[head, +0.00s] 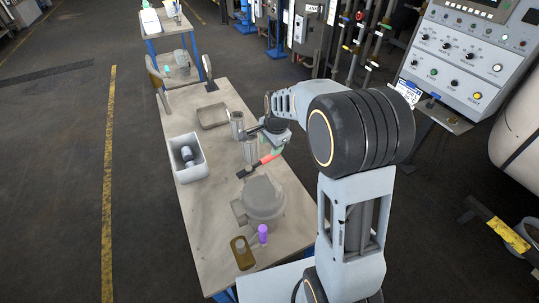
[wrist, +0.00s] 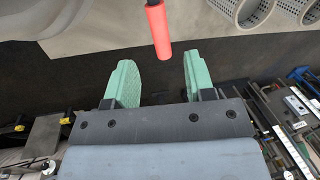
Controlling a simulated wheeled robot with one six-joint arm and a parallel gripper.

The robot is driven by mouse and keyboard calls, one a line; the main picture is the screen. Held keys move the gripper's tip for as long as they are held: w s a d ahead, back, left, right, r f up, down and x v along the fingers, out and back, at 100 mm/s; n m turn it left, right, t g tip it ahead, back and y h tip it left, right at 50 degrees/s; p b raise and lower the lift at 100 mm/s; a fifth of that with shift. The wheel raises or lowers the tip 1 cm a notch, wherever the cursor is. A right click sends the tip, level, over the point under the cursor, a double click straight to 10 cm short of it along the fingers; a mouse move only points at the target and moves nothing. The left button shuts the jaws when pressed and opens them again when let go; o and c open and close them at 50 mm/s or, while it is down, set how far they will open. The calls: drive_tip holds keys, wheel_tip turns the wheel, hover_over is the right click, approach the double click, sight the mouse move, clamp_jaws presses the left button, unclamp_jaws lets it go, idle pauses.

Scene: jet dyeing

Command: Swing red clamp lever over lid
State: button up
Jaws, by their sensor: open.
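The red clamp lever (head: 267,159) sticks out beyond the far side of the grey vessel (head: 263,203) on the workbench. Its red grip points up and right, away from the round grey lid (head: 262,190), and a dark piece (head: 243,173) is at its lower end. In the wrist view the red grip (wrist: 158,28) lies just ahead of the gap between my fingertips. My gripper (wrist: 158,64) is open with two green fingers and nothing between them. In the head view my gripper (head: 278,148) is by the grip's upper end; contact cannot be told.
A white bin (head: 178,173) with a grey part stands left on the workbench (head: 210,215). Perforated cylinders (head: 237,122) and a shallow tray (head: 213,116) are behind. A control panel (head: 455,55) stands right.

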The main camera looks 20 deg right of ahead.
sight(269, 157)
drive_tip(key=shift+w+a+f+p, duration=0.1)
drive_tip(key=shift+w+f+p, duration=0.1)
drive_tip(key=shift+f, duration=0.95)
drive_tip(key=shift+w+a+f+p, duration=0.1)
drive_tip(key=shift+w+f, duration=0.15)
drive_tip(key=shift+f, duration=0.95)
drive_tip(key=shift+w+a+f+p, duration=0.1)
drive_tip(key=shift+w+f, duration=0.1)
drive_tip(key=shift+f, duration=0.95)
clamp_jaws()
drive_tip(key=shift+d, duration=0.1)
